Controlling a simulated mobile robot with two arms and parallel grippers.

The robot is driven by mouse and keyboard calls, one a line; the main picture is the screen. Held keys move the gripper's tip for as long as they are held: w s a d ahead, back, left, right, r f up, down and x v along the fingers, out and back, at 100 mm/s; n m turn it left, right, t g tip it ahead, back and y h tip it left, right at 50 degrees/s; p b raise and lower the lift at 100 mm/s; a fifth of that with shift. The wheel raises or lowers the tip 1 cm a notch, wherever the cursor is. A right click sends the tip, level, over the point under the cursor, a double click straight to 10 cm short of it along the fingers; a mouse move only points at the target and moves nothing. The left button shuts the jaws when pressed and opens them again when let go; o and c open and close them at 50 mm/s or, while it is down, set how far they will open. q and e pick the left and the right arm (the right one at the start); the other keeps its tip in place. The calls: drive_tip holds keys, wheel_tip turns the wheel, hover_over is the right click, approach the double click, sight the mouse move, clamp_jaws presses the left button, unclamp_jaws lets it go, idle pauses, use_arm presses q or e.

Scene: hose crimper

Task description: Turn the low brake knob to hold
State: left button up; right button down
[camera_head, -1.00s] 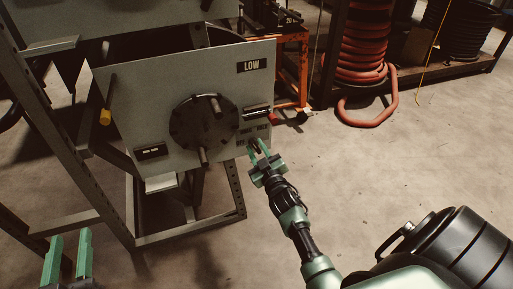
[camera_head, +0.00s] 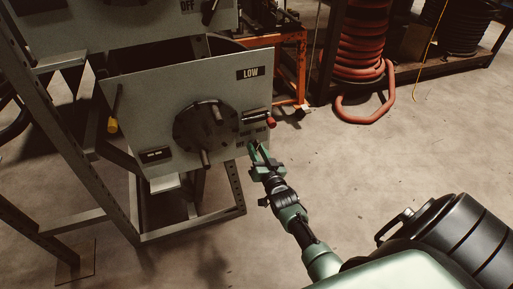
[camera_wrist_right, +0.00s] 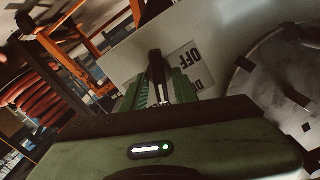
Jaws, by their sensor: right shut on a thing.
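The low panel (camera_head: 180,85) is a grey plate marked LOW (camera_head: 250,72). The black brake knob (camera_wrist_right: 156,68) is at its lower right corner; in the head view my fingers mostly hide it. My right gripper (camera_head: 257,150) is at that corner, with its green fingers closed on either side of the knob. In the right wrist view a white label (camera_wrist_right: 194,60) shows OFF beside the knob, with another word partly cut off below. I cannot tell exactly which mark the knob points to. My left gripper is out of view.
A round black hub (camera_head: 205,125) with pegs sticks out of the panel, left of my right gripper. A red-tipped lever (camera_head: 270,121) is just above the gripper. A yellow-tipped handle (camera_head: 113,125) hangs at the left. The floor at right is open, with red hose (camera_head: 362,105) behind.

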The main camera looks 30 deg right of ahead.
drive_tip(key=shift+m, duration=0.6)
drive_tip(key=c, duration=1.4)
unclamp_jaws()
drive_tip(key=shift+c, duration=0.2)
